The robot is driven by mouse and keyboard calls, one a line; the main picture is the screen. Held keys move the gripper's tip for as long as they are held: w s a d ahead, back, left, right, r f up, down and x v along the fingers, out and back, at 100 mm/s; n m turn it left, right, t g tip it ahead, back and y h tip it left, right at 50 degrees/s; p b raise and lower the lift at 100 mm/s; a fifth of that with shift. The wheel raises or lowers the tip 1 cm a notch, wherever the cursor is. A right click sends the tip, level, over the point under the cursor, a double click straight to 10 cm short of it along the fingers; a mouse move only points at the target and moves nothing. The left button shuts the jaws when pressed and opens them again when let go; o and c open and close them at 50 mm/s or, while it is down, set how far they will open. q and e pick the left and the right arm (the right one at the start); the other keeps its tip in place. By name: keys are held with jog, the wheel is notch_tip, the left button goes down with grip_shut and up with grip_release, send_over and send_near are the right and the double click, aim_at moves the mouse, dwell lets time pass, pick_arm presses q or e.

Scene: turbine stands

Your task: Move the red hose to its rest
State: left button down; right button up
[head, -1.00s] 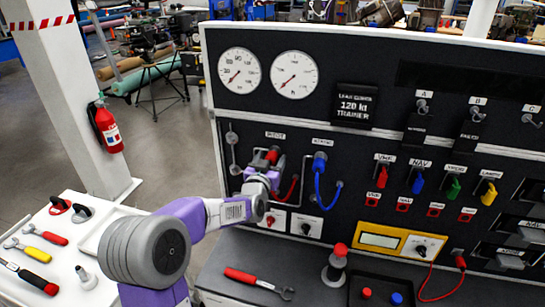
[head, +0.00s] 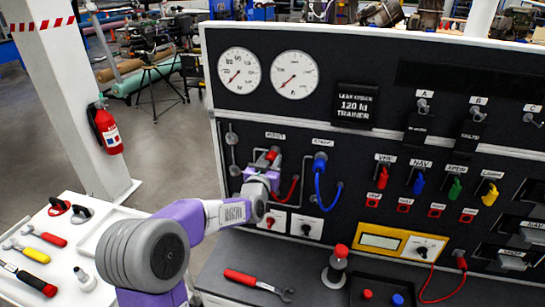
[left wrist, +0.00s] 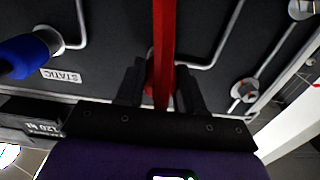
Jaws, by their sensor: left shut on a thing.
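The red hose (head: 294,188) is on the left part of the black panel, its curved lower part showing just right of my left gripper (head: 268,165). In the left wrist view the red hose (left wrist: 164,45) runs between the two dark fingers of my left gripper (left wrist: 160,88), which is shut on it. The gripper hides most of the hose's upper end, so I cannot tell whether that end touches a fitting. Metal fittings joined by a pipe (head: 234,153) sit left of the gripper; two round fittings show in the left wrist view (left wrist: 244,90). My right gripper is not in view.
A blue hose (head: 318,182) hangs close to the right of the red one. Small white switch plates (head: 305,226) sit below. A red-handled wrench (head: 250,279) and a red-topped post (head: 336,268) are on the bench. A white tool table (head: 60,265) stands left.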

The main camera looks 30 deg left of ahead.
pick_arm(q)
jog(key=shift+s, duration=0.15)
jog(key=shift+s+d+b, duration=0.15)
jog(key=shift+s+b, duration=0.15)
jog(key=shift+s, duration=0.15)
dwell(0.3)
jog(key=shift+b+v, duration=0.5)
jog(key=shift+v, duration=1)
